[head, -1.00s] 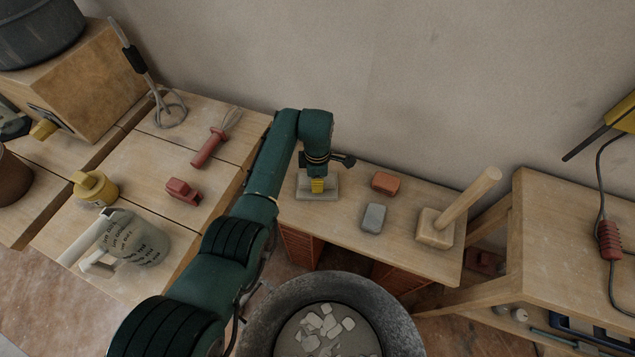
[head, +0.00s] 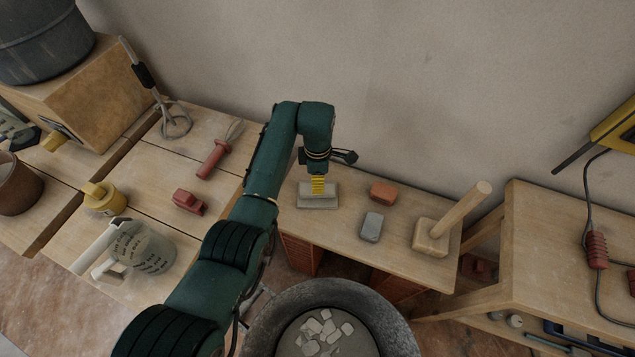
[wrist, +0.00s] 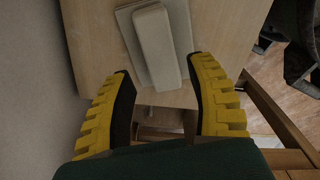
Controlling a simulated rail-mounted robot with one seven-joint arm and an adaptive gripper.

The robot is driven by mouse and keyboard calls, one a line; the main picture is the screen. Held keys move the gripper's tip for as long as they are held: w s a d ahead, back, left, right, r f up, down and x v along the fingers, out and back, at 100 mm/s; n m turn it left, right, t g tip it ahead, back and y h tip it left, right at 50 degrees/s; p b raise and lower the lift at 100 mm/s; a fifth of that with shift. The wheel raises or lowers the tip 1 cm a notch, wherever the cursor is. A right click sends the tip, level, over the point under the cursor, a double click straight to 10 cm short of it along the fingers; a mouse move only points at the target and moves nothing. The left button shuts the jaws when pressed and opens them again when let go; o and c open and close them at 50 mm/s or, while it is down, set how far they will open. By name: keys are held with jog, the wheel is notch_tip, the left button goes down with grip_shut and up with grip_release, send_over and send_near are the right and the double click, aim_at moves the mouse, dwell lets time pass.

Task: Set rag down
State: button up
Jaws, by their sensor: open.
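A light grey flat piece with a raised bar along its top (head: 318,203) lies on the wooden bench near the wall. It may be the rag; I see no loose cloth. In the wrist view the same piece (wrist: 158,45) looks cream and lies beyond the fingertips. My gripper (head: 318,184) points down above this piece in the head view.
An orange block (head: 383,192), a grey block (head: 372,227) and a wooden mallet (head: 432,238) stand to the right on the bench. A bucket of rubble (head: 262,318) stands in front.

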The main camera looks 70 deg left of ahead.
notch_tip(320, 180, up, 6)
jog(key=shift+f+p, duration=0.15)
jog(key=shift+p, duration=0.6)
jog(key=w+d+r+m+t+y, duration=0.25)
jog(key=w+d+r+m, duration=0.25)
jog(key=w, duration=0.3)
jog(key=w+d+r+m+t+y, duration=0.25)
jog(key=w+d+r+m, duration=0.2)
jog(key=w, duration=0.35)
jog(key=w+d+r+m+t, duration=0.3)
jog(key=d+r+m, duration=0.1)
jog(key=d+r, duration=0.25)
jog(key=w+d+r+m+t, duration=0.3)
jog(key=d+r+m, duration=0.15)
jog(key=d, duration=0.25)
jog(key=s+d+r+m+t+h, duration=0.1)
jog(key=s+d+r+m+t, duration=0.15)
jog(key=d+r, duration=0.4)
jog(key=s+d+r+m+t+h, duration=0.1)
jog(key=d+r+m+t, duration=0.25)
jog(key=d+r, duration=0.35)
jog(key=s+d+r+m+t+h, duration=0.3)
jog(key=s+d+r+m+t, duration=0.2)
jog(key=s+d+r+m, duration=0.3)
jog(key=s+d+r, duration=0.1)
jog(key=s+d, duration=0.3)
jog(key=shift+r, duration=0.4)
